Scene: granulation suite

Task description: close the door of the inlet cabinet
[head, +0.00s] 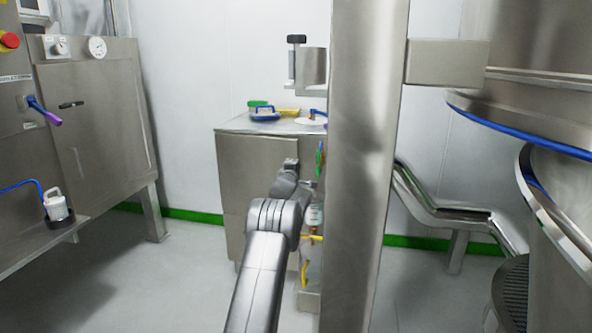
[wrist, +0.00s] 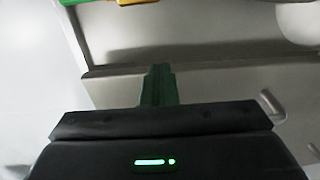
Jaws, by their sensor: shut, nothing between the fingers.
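A low steel cabinet (head: 232,165) stands against the back wall in the head view. I take it for the inlet cabinet, but no label is readable. Its plain front panel faces me; a bottle (head: 314,216) and yellow pipe parts (head: 305,272) show at its right, beside the panel. How far its door stands open is not clear. My gripper (head: 291,163) is shut and empty, before the panel's upper right part. In the wrist view its fingers (wrist: 158,85) point at a grey steel surface (wrist: 210,88), with a small bar handle (wrist: 271,106) to their right. Contact cannot be told.
A steel column (head: 365,170) stands close on the right and hides part of the cabinet's surroundings. Green, blue and yellow items (head: 265,112) lie on the cabinet top. A larger steel unit (head: 95,120) with a gauge stands left. Floor (head: 185,275) is free between them.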

